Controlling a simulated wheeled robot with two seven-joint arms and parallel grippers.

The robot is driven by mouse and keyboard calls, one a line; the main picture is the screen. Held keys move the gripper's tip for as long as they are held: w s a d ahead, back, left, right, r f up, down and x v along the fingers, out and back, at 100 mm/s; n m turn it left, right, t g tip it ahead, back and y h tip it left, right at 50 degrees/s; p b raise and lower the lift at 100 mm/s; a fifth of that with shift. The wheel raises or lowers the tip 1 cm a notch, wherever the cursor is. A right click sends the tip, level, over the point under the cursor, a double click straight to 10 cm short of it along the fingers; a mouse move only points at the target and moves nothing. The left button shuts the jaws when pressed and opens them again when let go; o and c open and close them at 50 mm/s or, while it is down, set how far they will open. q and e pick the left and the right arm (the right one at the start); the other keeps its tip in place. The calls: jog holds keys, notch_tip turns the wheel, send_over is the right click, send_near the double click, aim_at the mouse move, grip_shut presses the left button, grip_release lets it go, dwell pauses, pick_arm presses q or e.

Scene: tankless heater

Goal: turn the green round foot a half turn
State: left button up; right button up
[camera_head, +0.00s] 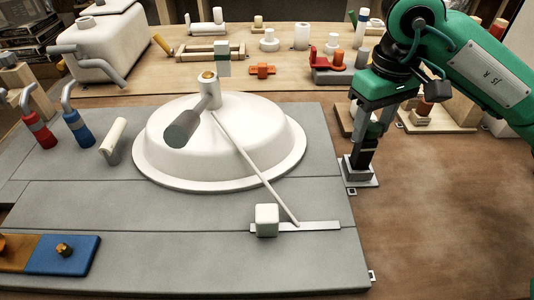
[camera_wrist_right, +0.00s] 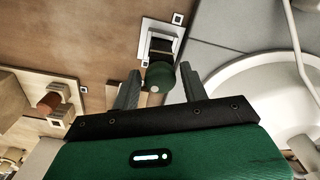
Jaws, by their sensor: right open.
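The green round foot (camera_wrist_right: 157,75) shows in the right wrist view, with a small pale spot on its near side. It sits at the near end of a dark block on a pale square plate (camera_wrist_right: 158,38). My right gripper (camera_wrist_right: 158,88) is open, with one finger on each side of the foot. Gaps show between the foot and both fingers; the depth between them is hard to tell. In the head view my right gripper (camera_head: 366,135) points down above the plate (camera_head: 360,172), and I cannot make out the foot there. My left gripper is not in view.
A large white dome (camera_head: 160,170) with a grey lever stands on the grey panel (camera_head: 200,255) left of my right gripper. A wooden block with a reddish cylinder (camera_wrist_right: 48,102) is nearby. The wooden table (camera_head: 440,225) is clear at the right front.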

jog(key=m, duration=0.3)
jog(key=shift+r, duration=0.1)
jog(key=shift+c, duration=0.5)
grip_shut()
jog(key=n, duration=0.4)
jog(key=shift+b, duration=0.35)
jog(key=n, duration=0.4)
jog(key=shift+n, duration=0.3)
jog(key=shift+o, duration=0.6)
grip_release()
